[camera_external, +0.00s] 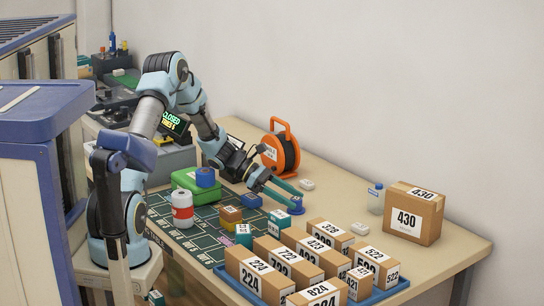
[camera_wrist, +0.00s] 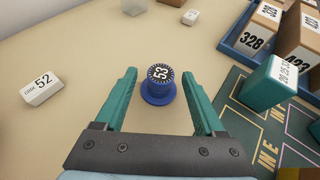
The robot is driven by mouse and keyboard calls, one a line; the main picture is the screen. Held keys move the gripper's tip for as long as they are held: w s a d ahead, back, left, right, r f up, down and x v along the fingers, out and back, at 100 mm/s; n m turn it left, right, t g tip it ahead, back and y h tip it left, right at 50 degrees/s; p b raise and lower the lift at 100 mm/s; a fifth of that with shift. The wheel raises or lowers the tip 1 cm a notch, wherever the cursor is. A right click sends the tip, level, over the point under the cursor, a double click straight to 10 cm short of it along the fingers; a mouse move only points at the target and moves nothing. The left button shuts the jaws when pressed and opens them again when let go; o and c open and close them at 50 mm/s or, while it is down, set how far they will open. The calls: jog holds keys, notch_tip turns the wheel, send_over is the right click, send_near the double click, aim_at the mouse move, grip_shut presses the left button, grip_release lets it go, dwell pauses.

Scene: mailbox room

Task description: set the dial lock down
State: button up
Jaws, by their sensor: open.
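The dial lock (camera_wrist: 159,87) is a round blue piece with a wide base and a dark dial face marked 53. In the wrist view it stands upright on the bare tabletop, between and just beyond my open teal fingertips. My gripper (camera_wrist: 161,85) is open, with a gap on both sides of the lock. In the external view my gripper (camera_external: 286,196) reaches down to the right over the table, and the blue lock (camera_external: 296,207) shows at its fingertips. No contact between fingers and lock is visible.
A blue tray (camera_external: 262,293) of numbered boxes stands close by. A teal block (camera_wrist: 272,84) sits at the edge of the green mat (camera_wrist: 235,115). A white tag marked 52 (camera_wrist: 42,89) lies at the left. A large 430 box (camera_external: 412,214) and bottle (camera_external: 376,198) stand farther right.

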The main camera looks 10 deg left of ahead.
jog(key=b+v, duration=0.1)
jog(key=v, duration=0.9)
jog(key=shift+b, duration=0.3)
